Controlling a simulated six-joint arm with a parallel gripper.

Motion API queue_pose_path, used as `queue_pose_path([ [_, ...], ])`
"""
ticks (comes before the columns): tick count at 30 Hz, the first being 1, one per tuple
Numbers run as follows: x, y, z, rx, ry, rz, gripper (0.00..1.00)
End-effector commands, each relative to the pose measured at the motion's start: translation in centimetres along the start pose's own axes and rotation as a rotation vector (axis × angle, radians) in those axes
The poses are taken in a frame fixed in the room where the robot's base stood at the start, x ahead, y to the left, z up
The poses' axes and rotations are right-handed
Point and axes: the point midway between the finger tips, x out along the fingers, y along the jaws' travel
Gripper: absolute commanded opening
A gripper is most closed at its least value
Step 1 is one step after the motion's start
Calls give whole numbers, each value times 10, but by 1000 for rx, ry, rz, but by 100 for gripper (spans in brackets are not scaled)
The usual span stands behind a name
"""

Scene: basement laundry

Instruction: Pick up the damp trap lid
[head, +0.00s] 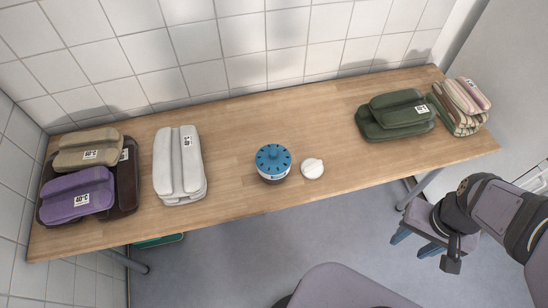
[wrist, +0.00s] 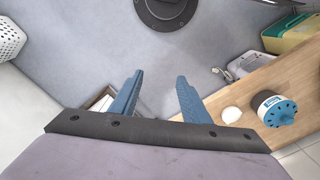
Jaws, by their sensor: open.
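The damp trap (head: 273,165) stands upright on the wooden table, near its front edge. Its blue top (head: 273,155) has dark slots and a raised knob. A white round disc (head: 312,168) lies just to its right, apart from it; I cannot tell for certain whether the lid is this disc or the blue top. In the wrist view the disc (wrist: 231,114) and the damp trap (wrist: 273,108) are right of the fingers. My gripper (head: 415,241) is open and empty, off the table's front edge at the right; its blue fingers point at the floor in the wrist view (wrist: 160,76).
The wooden table (head: 240,125) has bare room around the damp trap. Folded white (head: 178,165), green (head: 395,115), striped (head: 460,105), tan (head: 90,150) and purple (head: 76,194) cloths lie to the sides. A tiled wall (head: 200,50) runs behind. A white basket (wrist: 10,42) stands on the floor.

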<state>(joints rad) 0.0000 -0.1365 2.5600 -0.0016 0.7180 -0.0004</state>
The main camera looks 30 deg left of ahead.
Motion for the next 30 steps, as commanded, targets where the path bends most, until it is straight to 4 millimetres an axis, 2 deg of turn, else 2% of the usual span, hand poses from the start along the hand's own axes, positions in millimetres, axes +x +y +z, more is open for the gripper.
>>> queue_pose_path([
  [8,5,-3,-4,-11,14,-1,43],
  [11,16,-10,-17,-39,59,-3,43],
  [14,35,-26,-40,-89,142,-11,43],
  [17,56,-52,-71,-159,263,-29,43],
  [20,76,-88,-103,-241,407,-61,43],
  [24,94,-149,-138,-354,619,-130,43],
  [27,100,-196,-153,-429,768,-194,43],
  [30,103,-243,-158,-496,913,-271,43],
])
